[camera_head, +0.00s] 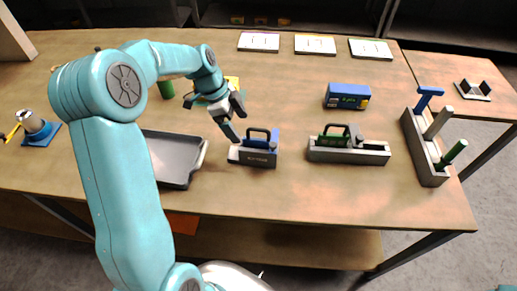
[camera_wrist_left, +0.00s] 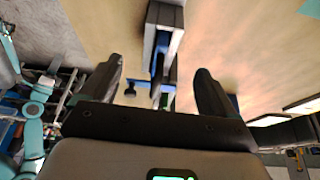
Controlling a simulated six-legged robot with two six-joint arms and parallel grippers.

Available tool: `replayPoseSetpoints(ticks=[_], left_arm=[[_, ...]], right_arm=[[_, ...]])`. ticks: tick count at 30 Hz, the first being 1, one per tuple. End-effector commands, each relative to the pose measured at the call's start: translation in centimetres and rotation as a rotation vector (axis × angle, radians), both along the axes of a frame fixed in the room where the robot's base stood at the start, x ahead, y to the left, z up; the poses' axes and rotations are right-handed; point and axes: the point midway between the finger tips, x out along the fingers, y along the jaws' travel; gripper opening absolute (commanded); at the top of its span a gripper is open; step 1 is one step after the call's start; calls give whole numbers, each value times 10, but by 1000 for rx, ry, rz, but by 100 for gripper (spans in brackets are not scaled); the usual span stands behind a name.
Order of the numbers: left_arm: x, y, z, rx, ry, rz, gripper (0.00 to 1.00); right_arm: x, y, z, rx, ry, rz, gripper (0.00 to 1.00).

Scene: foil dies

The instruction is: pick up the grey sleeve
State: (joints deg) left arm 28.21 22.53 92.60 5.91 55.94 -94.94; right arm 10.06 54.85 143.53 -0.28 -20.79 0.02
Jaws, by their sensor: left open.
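The grey sleeve (camera_head: 438,122) appears to be the pale grey cylinder leaning up from the grey rack (camera_head: 419,148) at the table's right side. It sits between a blue T-shaped piece (camera_head: 428,98) and a green cylinder (camera_head: 453,153). My left gripper (camera_head: 236,118) is well left of the rack, above or beside a blue-and-grey die with a black handle (camera_head: 259,146). Its two dark fingers are spread apart in the left wrist view (camera_wrist_left: 160,85), with nothing seen held. A grey and blue object (camera_wrist_left: 166,18) shows beyond them. My right gripper is not seen.
A grey die with a green part (camera_head: 350,150) stands between my left gripper and the rack. A blue box (camera_head: 347,96) lies behind it. A dark tray (camera_head: 175,160) is left of the gripper. A black holder (camera_head: 472,90) stands on the side table.

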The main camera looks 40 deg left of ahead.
Motion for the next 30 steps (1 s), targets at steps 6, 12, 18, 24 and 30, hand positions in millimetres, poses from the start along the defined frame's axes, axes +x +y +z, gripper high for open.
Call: replayPoseSetpoints(ticks=[6, 12, 18, 24, 30], left_arm=[[6, -10, -24, -1, 0, 0, 89], [13, -20, -42, -3, 3, -3, 89], [20, -28, -69, 0, 1, 0, 89], [22, -29, -74, 1, -1, -1, 89], [22, -29, -74, 1, -1, -1, 47]], right_arm=[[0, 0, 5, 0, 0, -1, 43], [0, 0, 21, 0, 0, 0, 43], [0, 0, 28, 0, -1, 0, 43], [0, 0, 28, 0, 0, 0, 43], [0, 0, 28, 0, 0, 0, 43]])
